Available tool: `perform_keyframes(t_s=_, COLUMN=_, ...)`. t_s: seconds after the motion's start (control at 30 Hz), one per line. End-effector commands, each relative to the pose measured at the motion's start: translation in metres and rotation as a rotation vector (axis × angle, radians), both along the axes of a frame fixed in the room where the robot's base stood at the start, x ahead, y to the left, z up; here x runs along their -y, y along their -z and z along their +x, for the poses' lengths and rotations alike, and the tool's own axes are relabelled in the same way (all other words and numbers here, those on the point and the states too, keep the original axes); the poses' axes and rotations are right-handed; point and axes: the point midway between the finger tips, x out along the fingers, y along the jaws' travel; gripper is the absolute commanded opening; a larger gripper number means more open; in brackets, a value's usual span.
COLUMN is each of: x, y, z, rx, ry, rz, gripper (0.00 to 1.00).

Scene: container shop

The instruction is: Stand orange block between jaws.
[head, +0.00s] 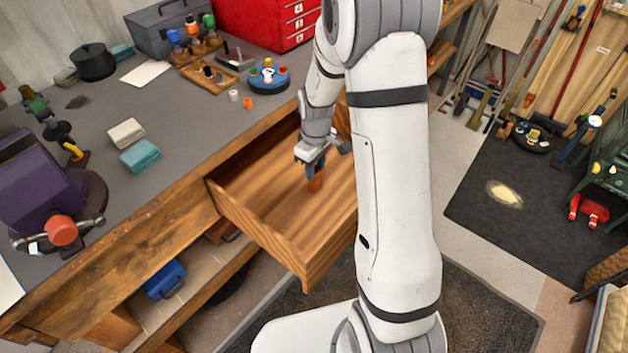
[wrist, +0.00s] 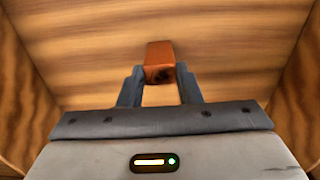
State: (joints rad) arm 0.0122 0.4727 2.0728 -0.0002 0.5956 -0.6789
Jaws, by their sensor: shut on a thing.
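The orange block (head: 315,184) is in the open wooden drawer (head: 250,222) under the bench. My gripper (head: 314,170) points down into the drawer and is shut on the block. In the wrist view the block (wrist: 160,62) sits between the two dark fingertips of my gripper (wrist: 160,78), with the drawer's wood floor beyond it. I cannot tell whether the block touches the drawer floor. A purple vise (head: 38,185) with a red-orange knob stands on the bench at the left; the gap between its jaws is not clear to see.
The drawer walls rise close on both sides of my gripper. The bench's middle is clear.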

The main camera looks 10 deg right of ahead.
Motion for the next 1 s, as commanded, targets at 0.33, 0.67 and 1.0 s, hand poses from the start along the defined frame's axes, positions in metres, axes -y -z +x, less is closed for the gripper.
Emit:
perform_keyframes(t_s=0.33, x=0.0, y=-0.003, z=0.0, rx=0.001, ry=0.0, rz=0.001, gripper=0.0)
perform_keyframes(t_s=0.67, x=0.0, y=-0.027, z=0.0, rx=0.002, ry=0.0, rz=0.0, gripper=0.0)
perform_keyframes(t_s=1.0, x=0.0, y=-0.051, z=0.0, rx=0.001, ry=-0.001, rz=0.001, gripper=0.0)
